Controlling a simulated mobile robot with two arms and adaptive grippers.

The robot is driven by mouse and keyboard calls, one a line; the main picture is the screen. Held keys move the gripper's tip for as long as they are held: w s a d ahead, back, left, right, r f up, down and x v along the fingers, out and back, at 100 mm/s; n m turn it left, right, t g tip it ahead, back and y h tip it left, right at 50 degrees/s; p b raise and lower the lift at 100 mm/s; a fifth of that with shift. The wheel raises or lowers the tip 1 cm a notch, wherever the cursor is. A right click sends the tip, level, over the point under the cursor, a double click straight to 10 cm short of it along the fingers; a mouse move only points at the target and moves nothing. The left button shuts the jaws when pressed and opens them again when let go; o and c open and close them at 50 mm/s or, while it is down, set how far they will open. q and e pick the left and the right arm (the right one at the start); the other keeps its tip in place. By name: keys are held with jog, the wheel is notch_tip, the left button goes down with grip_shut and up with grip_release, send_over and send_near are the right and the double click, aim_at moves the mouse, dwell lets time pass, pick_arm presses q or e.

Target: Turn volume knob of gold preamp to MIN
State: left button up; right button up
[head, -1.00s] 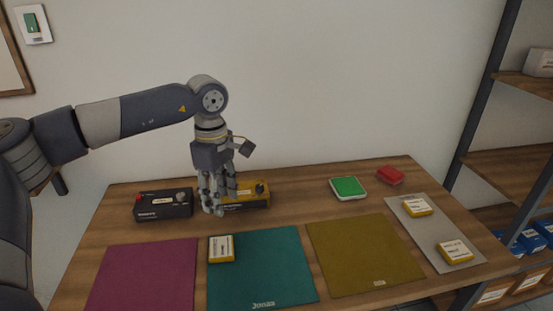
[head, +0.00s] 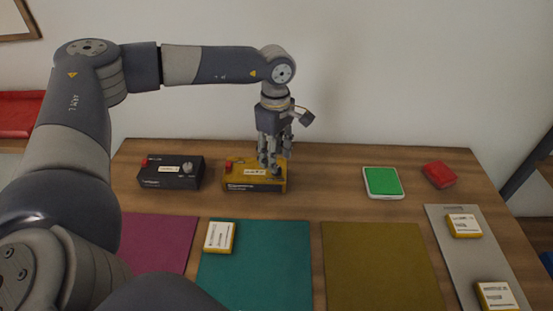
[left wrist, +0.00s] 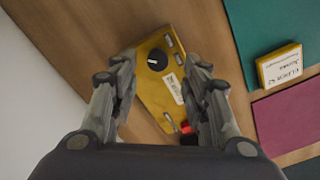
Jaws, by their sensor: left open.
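The gold preamp (head: 240,172) stands at the back of the wooden table, left of the middle. In the left wrist view the gold preamp (left wrist: 156,98) shows between my fingers, with its black volume knob (left wrist: 158,59) at the far end and a red part at the near end. A white mark shows on the knob. My left gripper (head: 270,160) is above the knob end of the preamp, pointing down. In the left wrist view the gripper (left wrist: 165,90) is open, its fingers apart on both sides of the preamp, with nothing between them gripped. In the head view the fingers hide the knob.
A green-topped box (head: 382,182) and a red box (head: 439,174) are to the right. Magenta, teal (head: 260,270) and olive mats lie in front. A yellow-white box (head: 219,237) sits on the teal mat.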

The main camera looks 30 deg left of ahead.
pick_arm(q)
jog(key=f, duration=0.3)
jog(key=shift+w+f+p, duration=0.2)
jog(key=shift+p, duration=0.1)
jog(key=shift+f, duration=0.2)
jog(key=shift+s, duration=0.1)
jog(key=c, duration=0.3)
grip_shut()
pick_arm(e)
jog(key=shift+w+a+r, duration=0.15)
jog(key=shift+w+r, duration=0.35)
jog(key=shift+w, duration=0.1)
pick_arm(q)
jog(key=shift+f, duration=0.1)
pick_arm(e)
jog(key=shift+w, duration=0.15)
